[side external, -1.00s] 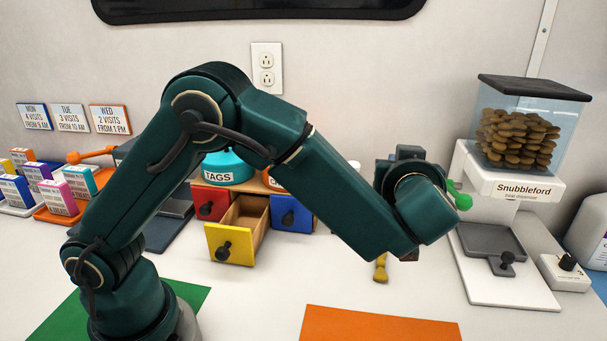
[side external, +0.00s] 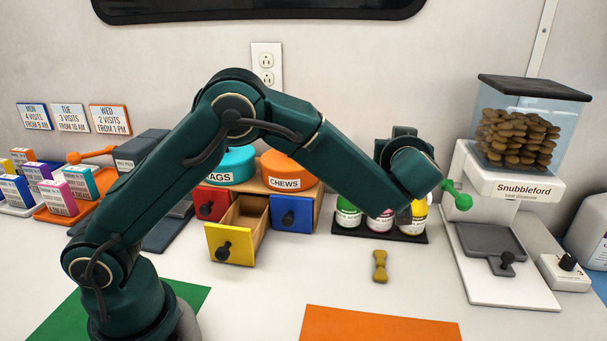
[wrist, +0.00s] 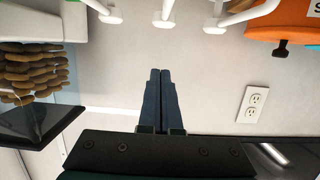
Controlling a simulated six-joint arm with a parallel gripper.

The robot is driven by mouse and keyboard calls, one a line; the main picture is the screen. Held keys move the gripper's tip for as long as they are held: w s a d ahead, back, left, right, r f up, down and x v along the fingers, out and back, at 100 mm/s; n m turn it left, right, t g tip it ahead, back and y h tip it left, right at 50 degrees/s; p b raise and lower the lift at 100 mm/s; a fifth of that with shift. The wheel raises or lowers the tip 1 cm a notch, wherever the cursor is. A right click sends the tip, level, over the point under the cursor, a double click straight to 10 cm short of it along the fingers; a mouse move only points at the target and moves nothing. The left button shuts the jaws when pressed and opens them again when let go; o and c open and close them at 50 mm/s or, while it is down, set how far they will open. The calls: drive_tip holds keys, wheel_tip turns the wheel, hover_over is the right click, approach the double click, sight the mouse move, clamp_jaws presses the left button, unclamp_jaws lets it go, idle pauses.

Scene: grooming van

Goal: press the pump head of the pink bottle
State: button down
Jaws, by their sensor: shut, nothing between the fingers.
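The pink bottle (side external: 380,222) stands in the middle of three bottles on a dark tray (side external: 408,237), between a green one (side external: 348,214) and a yellow one (side external: 419,212). My arm hides its top and pump head in the side view. In the wrist view, white pump heads show at the top edge; the middle one (wrist: 164,21) appears to be the pink bottle's. My gripper (wrist: 160,72) is shut and empty, its fingertips apart from that pump head. In the side view my wrist hides the fingers.
A kibble dispenser (side external: 505,190) stands right of the bottles, with a green knob (side external: 459,199) near my wrist. An orange CHEWS tub (side external: 289,170) sits on a drawer unit with its yellow drawer (side external: 229,244) open. A bone-shaped treat (side external: 380,266) lies in front of the tray.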

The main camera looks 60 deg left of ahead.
drive_tip(key=shift+x, duration=1.1)
wheel_tip(320, 180, down, 3)
drive_tip(key=shift+w+a+f, duration=0.1)
drive_tip(key=shift+f, duration=0.45)
